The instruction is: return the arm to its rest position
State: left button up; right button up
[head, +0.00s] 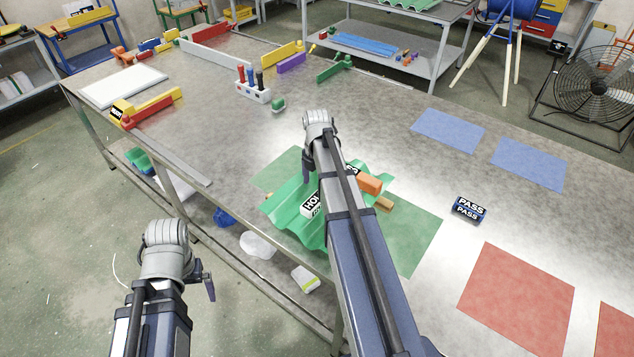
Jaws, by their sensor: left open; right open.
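My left gripper (207,284) hangs low at the lower left, off the table's front edge and over the floor. It is small and partly seen, open, with nothing visible in it. My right arm reaches up across the table's front edge. Its gripper (306,170) points down near the far left side of the green corrugated sheet (283,207); I cannot tell if it touches the sheet. It is open, and no held object shows. The sheet lies on a green mat (421,240), partly hidden by my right arm. A HOLD block (311,207) shows at the sheet, partly covered by that arm.
An orange block (369,183) is beside my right arm. Blue mats (447,130) and red mats (515,297) lie further right. A marker rack (253,92) and a green piece (278,105) stand beyond my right gripper.

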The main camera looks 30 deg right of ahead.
aim_at(317, 197)
jog(key=shift+r, duration=0.1)
dwell(0.4)
notch_tip(317, 197, down, 8)
jog(key=b, duration=0.8)
jog(key=shift+r, duration=0.3)
jog(key=shift+f, duration=0.1)
